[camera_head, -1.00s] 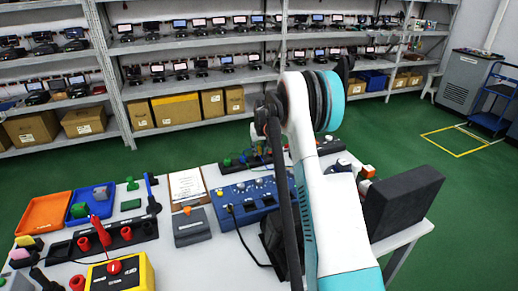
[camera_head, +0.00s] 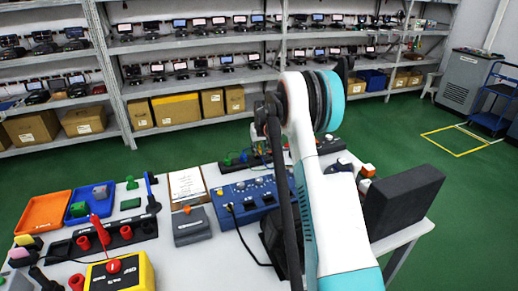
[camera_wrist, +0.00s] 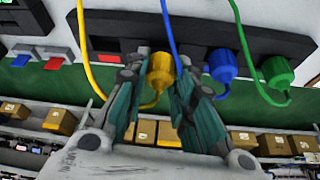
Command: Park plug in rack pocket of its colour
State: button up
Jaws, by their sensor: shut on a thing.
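In the wrist view, my gripper (camera_wrist: 160,85) is shut on a yellow plug (camera_wrist: 161,66), with one finger on each side of it. The plug is at the edge of a dark rack (camera_wrist: 120,27); how deep it sits in a pocket is hidden. A yellow cable (camera_wrist: 86,55) loops from it. A red patch (camera_wrist: 107,57) shows on the rack left of the plug. A blue plug (camera_wrist: 222,63) and a green plug (camera_wrist: 278,72) with cables sit at the rack to the right. In the head view, my arm largely hides the gripper and rack.
A blue control panel (camera_head: 250,197), a clipboard (camera_head: 187,185) and a black box (camera_head: 403,200) are on the table. An orange tray (camera_head: 30,226), a yellow box (camera_head: 140,275) and a dark strip with red pieces (camera_head: 150,226) are at the left. A red switch (camera_wrist: 54,63) is near the rack.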

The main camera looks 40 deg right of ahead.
jog(key=shift+f+b, duration=0.45)
jog(key=shift+f, duration=0.4)
jog(key=o, duration=1.1)
jog(key=v, duration=1.2)
jog(key=shift+s, duration=0.1)
